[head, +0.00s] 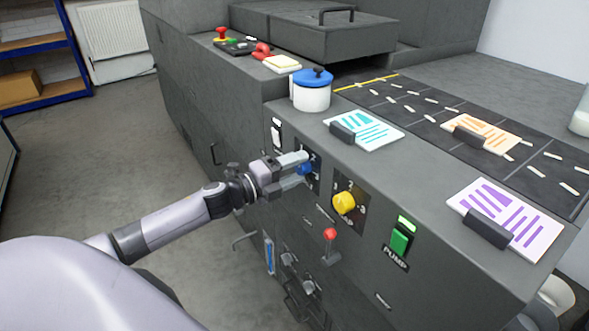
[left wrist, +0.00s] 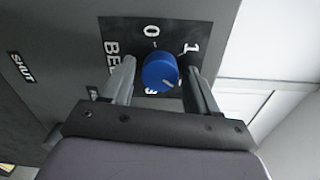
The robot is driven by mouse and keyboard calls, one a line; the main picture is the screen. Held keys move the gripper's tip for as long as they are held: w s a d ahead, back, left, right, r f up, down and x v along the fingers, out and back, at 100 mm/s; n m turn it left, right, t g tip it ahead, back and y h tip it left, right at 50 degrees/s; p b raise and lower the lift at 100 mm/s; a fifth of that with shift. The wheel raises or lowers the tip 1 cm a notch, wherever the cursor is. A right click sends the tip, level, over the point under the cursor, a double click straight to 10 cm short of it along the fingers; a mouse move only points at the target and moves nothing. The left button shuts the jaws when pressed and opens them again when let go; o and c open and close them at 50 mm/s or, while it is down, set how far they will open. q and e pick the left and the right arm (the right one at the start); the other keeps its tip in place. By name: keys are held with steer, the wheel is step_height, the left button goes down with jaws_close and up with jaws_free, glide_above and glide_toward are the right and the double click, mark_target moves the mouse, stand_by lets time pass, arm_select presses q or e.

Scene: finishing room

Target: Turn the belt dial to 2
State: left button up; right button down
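The blue belt dial (left wrist: 160,72) sits on a dark plate (left wrist: 120,30) with the letters "BE" showing, 0 above the knob and 1 at upper right. A digit below the knob is partly covered, and no 2 shows there. A pale mark on the knob points to the lower right in the left wrist view. In the head view the dial (head: 305,169) is partly hidden by my left gripper (head: 300,170). Its fingers (left wrist: 158,80) are open on either side of the knob, with small gaps visible. My right gripper is not in view.
A yellow dial (head: 343,203), a red-tipped lever (head: 331,236) and a green pump switch (head: 400,240) sit on the same panel. A white switch (head: 277,135) is left of the dial.

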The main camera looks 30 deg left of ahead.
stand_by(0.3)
arm_select(q)
steer(key=v, duration=0.7)
steer(key=shift+b, duration=0.35)
stand_by(0.4)
